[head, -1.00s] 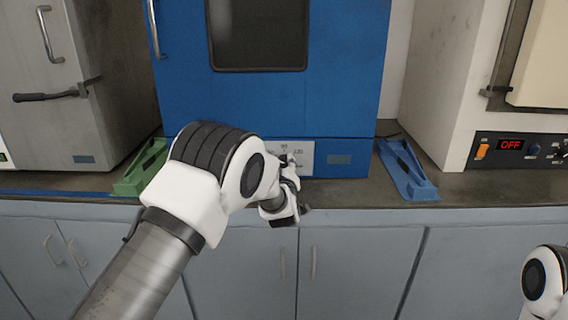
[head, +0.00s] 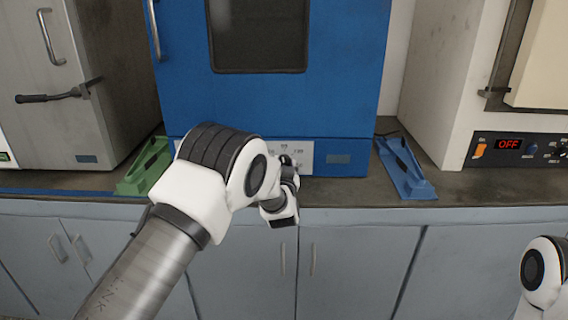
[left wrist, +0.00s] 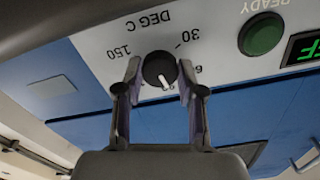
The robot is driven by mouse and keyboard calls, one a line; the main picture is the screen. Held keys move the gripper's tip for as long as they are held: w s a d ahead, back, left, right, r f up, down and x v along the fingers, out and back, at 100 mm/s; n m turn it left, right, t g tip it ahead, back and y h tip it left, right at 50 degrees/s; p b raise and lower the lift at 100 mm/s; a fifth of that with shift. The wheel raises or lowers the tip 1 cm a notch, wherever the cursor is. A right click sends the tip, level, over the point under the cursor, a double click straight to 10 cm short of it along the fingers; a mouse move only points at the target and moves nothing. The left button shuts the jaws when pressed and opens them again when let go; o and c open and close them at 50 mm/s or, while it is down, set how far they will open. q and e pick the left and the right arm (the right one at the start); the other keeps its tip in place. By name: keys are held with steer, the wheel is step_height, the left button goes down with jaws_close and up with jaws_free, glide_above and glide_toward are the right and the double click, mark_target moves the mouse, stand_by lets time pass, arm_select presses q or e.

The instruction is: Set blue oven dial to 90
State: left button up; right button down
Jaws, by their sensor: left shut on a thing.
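The blue oven (head: 345,100) stands on the counter, with a white dial panel (head: 305,152) low on its front. In the left wrist view the round black dial (left wrist: 160,68) has a white pointer. The panel appears upside down there, with 150, DEG C and 30 legible. The pointer points down and slightly right in that picture; the number it faces is hidden. My left gripper (head: 287,163) is at the panel, and in the left wrist view its fingers (left wrist: 160,72) are shut on the dial from both sides. My right gripper is out of view.
A green tray-like object (head: 146,168) lies left of the oven and a blue one (head: 404,170) right of it. A grey oven (head: 60,110) and a pale oven (head: 455,80) showing OFF stand at the sides. A green button (left wrist: 262,35) sits near the dial.

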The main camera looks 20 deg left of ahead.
arm_select(q)
steer(key=shift+m, duration=1.2)
steer(key=o, duration=1.2)
steer(key=shift+c, duration=0.2)
steer(key=v, duration=1.2)
